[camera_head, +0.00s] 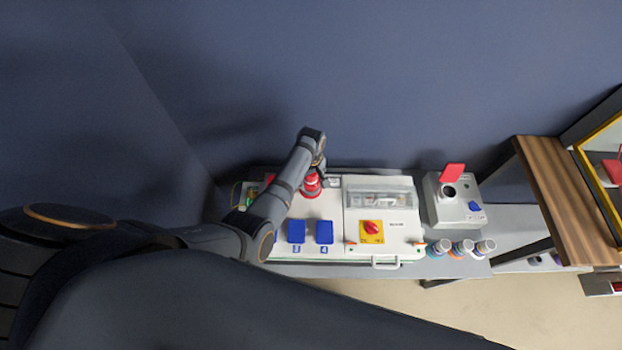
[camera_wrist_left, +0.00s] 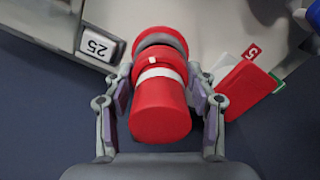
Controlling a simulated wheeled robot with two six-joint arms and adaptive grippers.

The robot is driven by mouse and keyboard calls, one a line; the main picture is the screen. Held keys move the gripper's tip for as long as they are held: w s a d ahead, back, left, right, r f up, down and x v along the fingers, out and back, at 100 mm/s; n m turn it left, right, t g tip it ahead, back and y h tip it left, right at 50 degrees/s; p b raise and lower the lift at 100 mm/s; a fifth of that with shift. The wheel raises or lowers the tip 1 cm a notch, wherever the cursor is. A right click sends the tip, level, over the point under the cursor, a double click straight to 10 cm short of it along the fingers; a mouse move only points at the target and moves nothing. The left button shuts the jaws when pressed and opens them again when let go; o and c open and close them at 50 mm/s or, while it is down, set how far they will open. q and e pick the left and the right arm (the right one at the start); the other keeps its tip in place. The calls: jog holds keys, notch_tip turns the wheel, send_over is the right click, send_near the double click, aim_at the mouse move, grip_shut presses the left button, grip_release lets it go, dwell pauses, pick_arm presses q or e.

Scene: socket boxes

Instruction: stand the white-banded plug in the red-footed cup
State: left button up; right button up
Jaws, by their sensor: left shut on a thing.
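A red plug with a white band (camera_wrist_left: 160,75) fills the middle of the left wrist view, and it also shows as a red shape in the head view (camera_head: 310,185) at the upper middle of the white panel. My left gripper (camera_wrist_left: 160,95) is shut on it, one finger on each side. A grey ring shows at the plug's far end; I cannot tell whether the plug is seated in a socket. Several small cups stand in a row at the right front, among them a left one (camera_head: 437,249), a middle one (camera_head: 461,248) and a right one (camera_head: 484,247).
In the left wrist view a red flap (camera_wrist_left: 245,88) lies close beside the right finger.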

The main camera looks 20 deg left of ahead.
pick_arm(q)
jog(key=shift+f+b, duration=0.45)
jog(key=shift+f, duration=0.1)
jog(key=o, duration=0.8)
jog(key=shift+f, duration=0.1)
jog(key=o, duration=0.5)
